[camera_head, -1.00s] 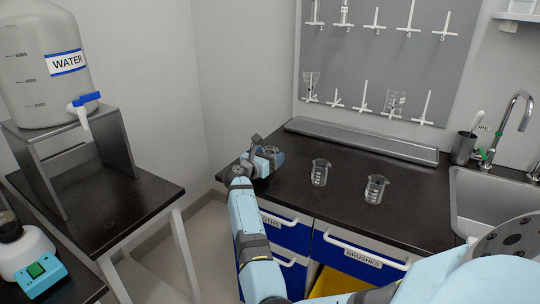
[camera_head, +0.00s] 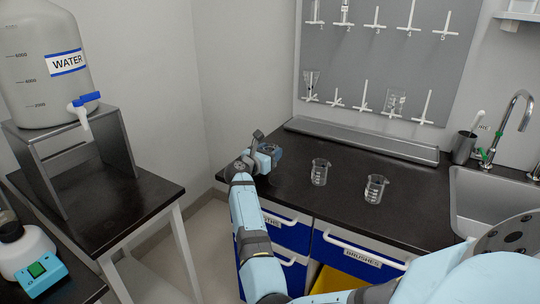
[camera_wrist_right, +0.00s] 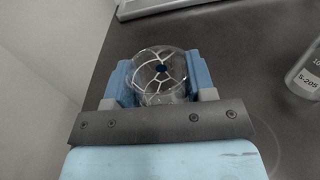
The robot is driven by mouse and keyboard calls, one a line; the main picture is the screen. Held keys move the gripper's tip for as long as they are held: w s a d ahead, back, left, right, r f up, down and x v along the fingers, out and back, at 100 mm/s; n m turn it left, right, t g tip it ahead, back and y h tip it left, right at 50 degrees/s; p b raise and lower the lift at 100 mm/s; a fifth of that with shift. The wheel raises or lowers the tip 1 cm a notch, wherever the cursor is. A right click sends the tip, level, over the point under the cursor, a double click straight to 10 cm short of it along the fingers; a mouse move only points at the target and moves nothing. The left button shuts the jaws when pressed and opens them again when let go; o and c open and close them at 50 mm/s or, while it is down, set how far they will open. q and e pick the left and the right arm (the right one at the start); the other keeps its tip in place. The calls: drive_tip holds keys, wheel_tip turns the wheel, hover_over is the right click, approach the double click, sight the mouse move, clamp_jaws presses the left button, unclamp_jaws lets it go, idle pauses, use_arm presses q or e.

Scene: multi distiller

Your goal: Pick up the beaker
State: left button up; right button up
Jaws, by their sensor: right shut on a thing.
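A clear glass beaker (camera_wrist_right: 160,78) sits between the blue fingers of my right gripper (camera_wrist_right: 158,85) in the right wrist view, with a finger against each side. In the head view my right gripper (camera_head: 266,155) is over the left end of the black counter, and its wrist hides most of the held beaker. Two more clear beakers stand upright on the counter: one in the middle (camera_head: 320,172) and one to its right (camera_head: 376,189). Whether the held beaker touches the counter I cannot tell. My left gripper is not in view.
A sink (camera_head: 490,205) with a tap is at the right of the counter (camera_head: 285,200). A grey pegboard (camera_head: 385,60) with glassware hangs behind, above a metal tray (camera_head: 360,141). A water tank (camera_head: 45,70) on a stand is at left. Counter space between the gripper and middle beaker is clear.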

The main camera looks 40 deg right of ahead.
wheel_tip(320, 180, up, 19)
drive_tip(key=p, duration=0.2)
drive_tip(key=shift+r, duration=0.15)
idle(0.3)
